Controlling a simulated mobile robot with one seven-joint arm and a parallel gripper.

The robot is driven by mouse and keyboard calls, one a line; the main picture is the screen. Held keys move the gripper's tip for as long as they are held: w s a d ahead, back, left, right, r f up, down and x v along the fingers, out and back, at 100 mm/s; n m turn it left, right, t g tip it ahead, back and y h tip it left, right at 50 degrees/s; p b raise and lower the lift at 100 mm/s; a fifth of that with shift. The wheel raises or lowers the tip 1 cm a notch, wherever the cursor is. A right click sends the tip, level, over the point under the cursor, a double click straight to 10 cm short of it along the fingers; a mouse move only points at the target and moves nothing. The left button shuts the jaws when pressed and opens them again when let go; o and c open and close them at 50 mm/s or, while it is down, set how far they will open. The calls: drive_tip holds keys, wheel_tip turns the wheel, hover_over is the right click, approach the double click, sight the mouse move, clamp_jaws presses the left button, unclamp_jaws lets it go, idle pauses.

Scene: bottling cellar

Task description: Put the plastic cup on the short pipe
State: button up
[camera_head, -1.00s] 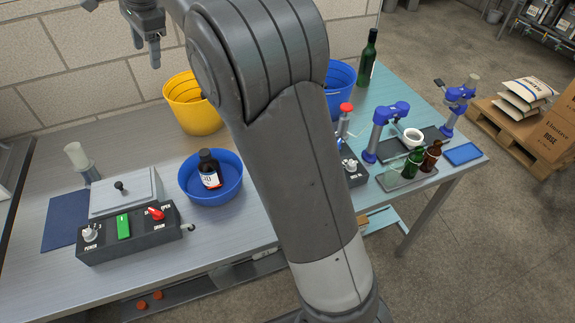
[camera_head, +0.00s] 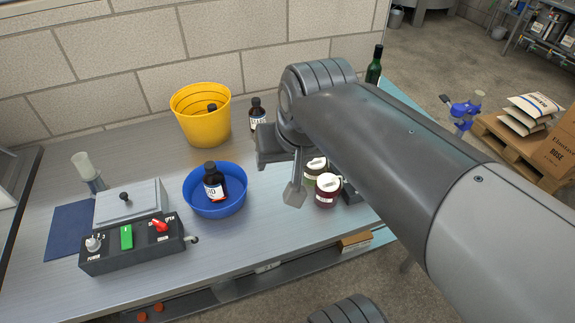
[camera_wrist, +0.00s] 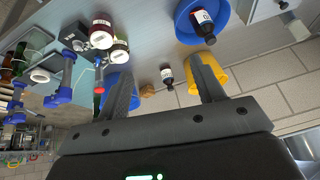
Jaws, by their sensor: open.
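My gripper (camera_head: 294,198) hangs over the middle of the bench in the head view, beside two white-lidded jars. In the wrist view its two fingers (camera_wrist: 163,78) are spread apart with nothing between them. A small white round piece that looks like the plastic cup (camera_wrist: 40,76) stands by the blue taps in the wrist view; my arm hides that area in the head view. A pale, frosted cylinder (camera_head: 80,161) stands tilted in the picture at the bench's left end. I cannot tell whether it is the short pipe.
A blue basin (camera_head: 232,205) holds a dark bottle. A yellow bucket (camera_head: 202,128) stands at the wall, another dark bottle (camera_head: 257,112) right of it. The jars (camera_head: 327,192) stand right of my gripper. A control box (camera_head: 130,245) is at the front left.

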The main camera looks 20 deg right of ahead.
drive_tip(key=shift+n, duration=0.7)
drive_tip(key=s+f, duration=0.1)
drive_tip(key=s+d+f, duration=0.1)
drive_tip(key=s+f, duration=0.1)
drive_tip(key=shift+s+f, duration=0.1)
drive_tip(key=shift+s, duration=0.1)
idle(0.5)
